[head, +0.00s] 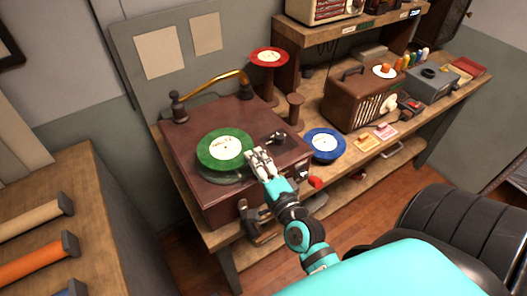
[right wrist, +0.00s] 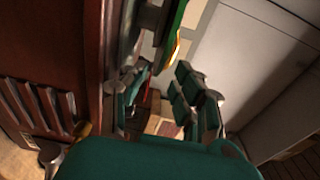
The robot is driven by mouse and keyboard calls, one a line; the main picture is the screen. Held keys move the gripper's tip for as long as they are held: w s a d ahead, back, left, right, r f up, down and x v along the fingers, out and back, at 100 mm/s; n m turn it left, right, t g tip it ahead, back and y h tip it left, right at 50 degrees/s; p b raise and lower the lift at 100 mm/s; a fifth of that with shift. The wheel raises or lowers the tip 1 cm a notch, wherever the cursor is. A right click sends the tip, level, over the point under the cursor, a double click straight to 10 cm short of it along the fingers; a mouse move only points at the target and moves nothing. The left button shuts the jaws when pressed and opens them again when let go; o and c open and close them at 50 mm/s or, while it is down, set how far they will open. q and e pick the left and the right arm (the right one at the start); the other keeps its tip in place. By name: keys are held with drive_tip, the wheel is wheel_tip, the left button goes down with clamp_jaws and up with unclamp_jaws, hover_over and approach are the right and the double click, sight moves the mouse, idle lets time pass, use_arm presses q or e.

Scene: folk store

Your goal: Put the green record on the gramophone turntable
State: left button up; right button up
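The green record (head: 210,156), with a white label, is over the gramophone (head: 190,190), above its dark turntable (head: 222,178). In the right wrist view the record (right wrist: 176,35) shows nearly edge-on, with a gap between it and the turntable (right wrist: 128,28). I cannot tell what bears it. My right gripper (head: 259,161) is at the record's front right edge. In the wrist view its fingers (right wrist: 162,88) stand apart, with the record's rim between or just beyond their tips. Contact is unclear. My left gripper is not in view.
A brass tonearm (head: 215,79) curves behind the turntable. A red record (head: 268,57) sits on a stand behind, and a blue record (head: 324,146) is at the right. A brown radio (head: 362,100) stands farther right. A wooden shelf unit (head: 80,205) is at the left.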

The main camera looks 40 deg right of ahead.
drive_tip(key=shift+s+a+b, duration=0.15)
drive_tip(key=shift+s+b, duration=0.1)
drive_tip(key=shift+s, duration=0.85)
drive_tip(key=shift+s+a+b, duration=0.1)
drive_tip(key=shift+s+b, duration=0.15)
drive_tip(key=shift+s, duration=0.8)
